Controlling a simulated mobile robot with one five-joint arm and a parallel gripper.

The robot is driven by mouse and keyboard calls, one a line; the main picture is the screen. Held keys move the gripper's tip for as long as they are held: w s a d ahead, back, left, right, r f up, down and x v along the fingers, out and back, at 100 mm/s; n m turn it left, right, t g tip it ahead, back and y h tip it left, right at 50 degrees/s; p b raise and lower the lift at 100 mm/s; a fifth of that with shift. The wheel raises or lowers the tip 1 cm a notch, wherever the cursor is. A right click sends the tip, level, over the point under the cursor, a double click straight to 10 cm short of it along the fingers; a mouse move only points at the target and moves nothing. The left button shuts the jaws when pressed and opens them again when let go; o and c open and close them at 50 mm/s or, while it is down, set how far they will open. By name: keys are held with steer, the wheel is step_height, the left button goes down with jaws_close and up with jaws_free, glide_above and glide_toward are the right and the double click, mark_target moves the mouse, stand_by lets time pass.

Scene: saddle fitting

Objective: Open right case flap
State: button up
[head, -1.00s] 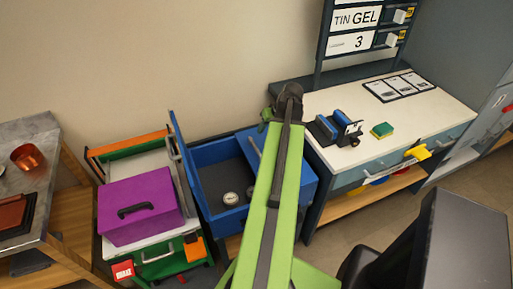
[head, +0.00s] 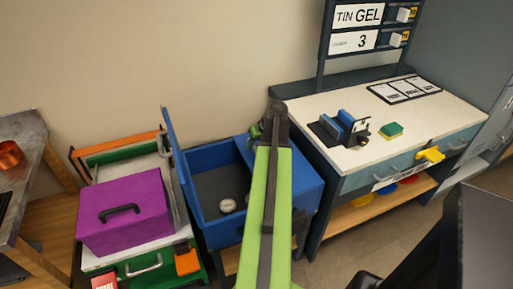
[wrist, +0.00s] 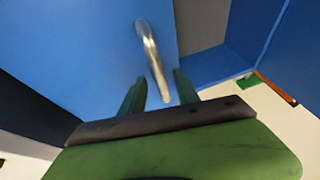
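The blue case (head: 212,229) stands between the purple box and the white-topped bench. Its left flap (head: 174,146) stands up, and its left part lies open. Its right flap (head: 296,172) is down and closed, partly hidden by my green arm in the head view. In the wrist view the flap's blue face (wrist: 75,55) carries a curved metal handle (wrist: 151,55). My gripper (wrist: 160,88) is open, with its two green fingers on either side of the handle's near end; I cannot tell whether they touch it. In the head view my gripper (head: 261,131) is over the right flap's rear area.
A white gauge (head: 227,205) lies in the open part. The purple box (head: 125,215) sits on a green cart to the left. The bench (head: 345,165) on the right carries a blue-and-black fixture (head: 343,128) and a green block (head: 390,130).

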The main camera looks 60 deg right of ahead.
steer(key=shift+c, duration=0.5)
jaws_close()
stand_by(0.8)
